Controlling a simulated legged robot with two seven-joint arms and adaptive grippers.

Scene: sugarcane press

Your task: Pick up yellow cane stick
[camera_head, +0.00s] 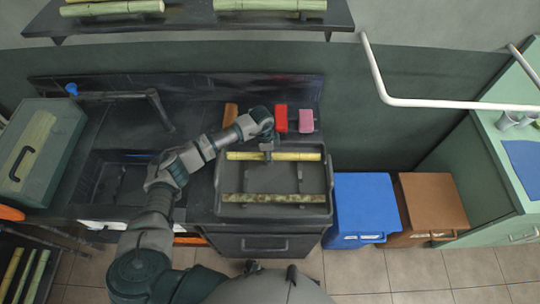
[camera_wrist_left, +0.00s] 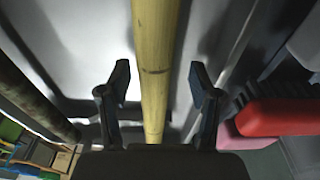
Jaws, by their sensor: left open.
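The yellow cane stick (camera_head: 297,157) lies crosswise toward the back of a dark tray (camera_head: 325,212) on the counter. In the left wrist view the yellow cane stick (camera_wrist_left: 154,65) runs between the two spread fingers of the left gripper (camera_wrist_left: 160,85), with a gap on both sides. The left gripper is open and holds nothing. My right gripper is not in view.
A darker green cane stick (camera_head: 275,198) lies along the tray's front. Red (camera_head: 281,118) and pink (camera_head: 306,121) blocks stand just behind the tray. A sink (camera_head: 115,185) is to the left. Blue (camera_head: 362,205) and brown (camera_head: 432,203) bins stand right. A shelf with sticks is above.

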